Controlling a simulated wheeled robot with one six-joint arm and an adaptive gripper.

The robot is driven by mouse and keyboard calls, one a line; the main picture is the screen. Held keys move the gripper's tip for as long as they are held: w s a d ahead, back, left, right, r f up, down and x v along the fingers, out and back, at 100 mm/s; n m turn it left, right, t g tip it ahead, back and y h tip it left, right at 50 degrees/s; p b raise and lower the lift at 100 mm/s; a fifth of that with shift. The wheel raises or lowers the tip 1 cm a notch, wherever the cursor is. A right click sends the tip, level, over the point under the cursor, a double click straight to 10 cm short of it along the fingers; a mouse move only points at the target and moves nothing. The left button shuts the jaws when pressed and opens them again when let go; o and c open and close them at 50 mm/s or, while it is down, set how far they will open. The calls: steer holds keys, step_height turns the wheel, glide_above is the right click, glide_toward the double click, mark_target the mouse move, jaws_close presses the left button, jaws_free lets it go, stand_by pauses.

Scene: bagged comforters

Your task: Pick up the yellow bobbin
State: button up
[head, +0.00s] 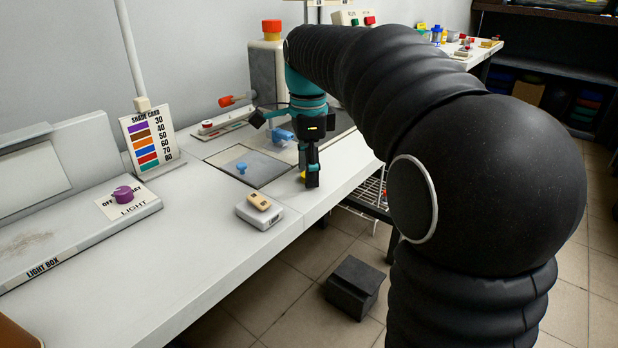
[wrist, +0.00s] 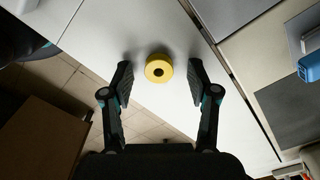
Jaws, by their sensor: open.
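The yellow bobbin (wrist: 159,69) is a round spool with a dark centre hole, on the white table top near its edge. In the wrist view it sits between and slightly beyond the tips of my open gripper (wrist: 160,78), and no finger is seen touching it. In the head view my gripper (head: 312,182) points down over the table edge. Only a sliver of the yellow bobbin (head: 303,176) shows there beside the fingers, which hide the rest.
A grey panel with a blue knob (head: 241,167) is left of the gripper. A white box with a tan block (head: 258,202) stands nearer. A shade card (head: 150,142) and light box (head: 75,240) are further left. A dark block (head: 354,286) is on the floor.

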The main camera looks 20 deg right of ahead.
steer(key=c, duration=0.9)
steer(key=shift+o, duration=0.2)
steer(key=shift+r, duration=0.15)
steer(key=shift+r, duration=0.6)
step_height(320, 180, up, 3)
steer(key=shift+r+p, duration=0.1)
steer(key=shift+p, duration=0.4)
steer(key=s+d+r, duration=0.6)
steer(key=s+d, duration=0.1)
steer(key=d, duration=0.2)
steer(key=shift+s+r, duration=0.15)
steer(key=shift+s, duration=0.1)
